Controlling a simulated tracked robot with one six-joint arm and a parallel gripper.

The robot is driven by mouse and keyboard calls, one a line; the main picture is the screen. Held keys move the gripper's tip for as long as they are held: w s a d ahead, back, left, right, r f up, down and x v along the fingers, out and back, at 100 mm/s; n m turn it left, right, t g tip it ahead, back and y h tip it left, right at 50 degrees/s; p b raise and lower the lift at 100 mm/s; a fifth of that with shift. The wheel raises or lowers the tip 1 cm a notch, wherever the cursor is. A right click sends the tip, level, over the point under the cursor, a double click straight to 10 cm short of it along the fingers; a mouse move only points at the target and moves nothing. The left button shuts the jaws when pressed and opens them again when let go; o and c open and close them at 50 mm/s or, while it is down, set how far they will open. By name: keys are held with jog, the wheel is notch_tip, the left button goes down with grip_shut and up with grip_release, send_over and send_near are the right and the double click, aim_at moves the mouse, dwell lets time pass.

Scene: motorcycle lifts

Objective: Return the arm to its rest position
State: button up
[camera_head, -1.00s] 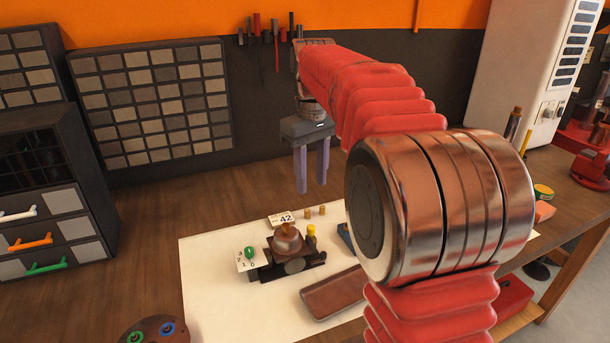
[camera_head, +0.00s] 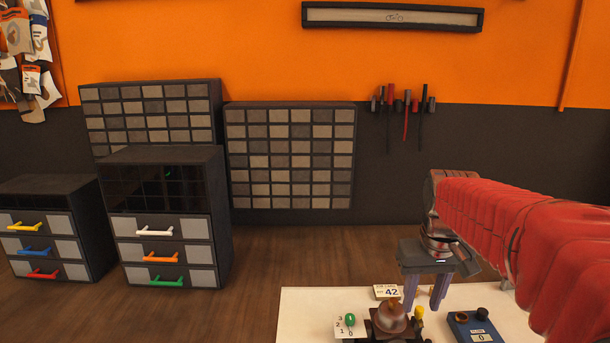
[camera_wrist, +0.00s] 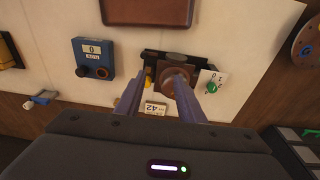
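My red arm (camera_head: 540,245) reaches in from the right in the head view. My gripper (camera_head: 424,303) hangs with its two purple fingers pointing down over the back of the white mat (camera_head: 302,306). The fingers stand apart, with nothing held between them. The wrist view also shows my gripper (camera_wrist: 156,88), with its fingers apart above the mat.
A blue box with a 0 display (camera_head: 476,325) sits right of the fixture. A brown tray (camera_wrist: 148,10) lies on the mat. Drawer cabinets (camera_head: 170,225) stand at left, and small tools (camera_head: 405,105) hang on the back wall.

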jog(key=s+a+f+t, duration=0.1)
jog(key=s+a, duration=0.3)
jog(key=s, duration=0.5)
jog(key=s+a+f+t, duration=0.1)
jog(key=s+a, duration=0.3)
jog(key=s, duration=0.6)
jog(key=shift+f+t, duration=0.15)
jog(key=shift+t, duration=0.75)
